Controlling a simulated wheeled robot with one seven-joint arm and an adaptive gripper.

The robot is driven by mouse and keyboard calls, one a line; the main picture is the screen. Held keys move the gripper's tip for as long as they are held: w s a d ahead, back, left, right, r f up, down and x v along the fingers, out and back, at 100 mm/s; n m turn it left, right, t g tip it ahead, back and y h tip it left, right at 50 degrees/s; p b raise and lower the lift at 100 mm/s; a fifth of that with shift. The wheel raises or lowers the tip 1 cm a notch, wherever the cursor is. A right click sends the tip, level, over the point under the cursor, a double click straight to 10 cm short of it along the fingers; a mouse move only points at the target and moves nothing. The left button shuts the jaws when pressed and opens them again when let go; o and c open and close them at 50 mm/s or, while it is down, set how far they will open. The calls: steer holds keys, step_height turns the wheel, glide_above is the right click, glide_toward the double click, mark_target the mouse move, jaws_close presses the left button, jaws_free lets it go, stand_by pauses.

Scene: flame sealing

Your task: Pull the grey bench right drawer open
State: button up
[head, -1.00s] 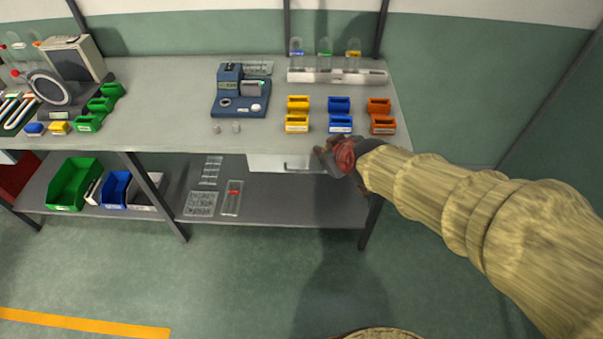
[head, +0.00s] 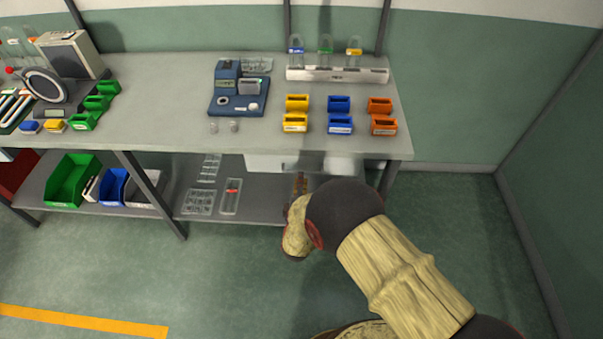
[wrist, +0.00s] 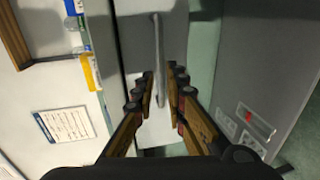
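The white drawer (head: 265,163) hangs under the right part of the grey bench (head: 190,120) in the head view and looks shut. Its front (wrist: 172,30) also shows in the wrist view, with a long bar handle (wrist: 157,45). My gripper (head: 300,183) is in front of the drawer, partly hidden by my wrist in the head view. In the wrist view my gripper (wrist: 163,76) is open. The handle's near end shows between its two fingers. I cannot tell whether either finger touches the handle.
Yellow (head: 296,103), blue (head: 339,104) and orange bins (head: 380,105) stand on the bench above. A lower shelf (head: 255,212) carries clear trays (head: 199,202). A bench leg (head: 388,178) stands right of the drawer. The floor in front is clear.

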steer(key=b+x, duration=0.1)
steer(key=x, duration=0.4)
steer(key=shift+f, duration=0.1)
jaws_close()
stand_by(0.8)
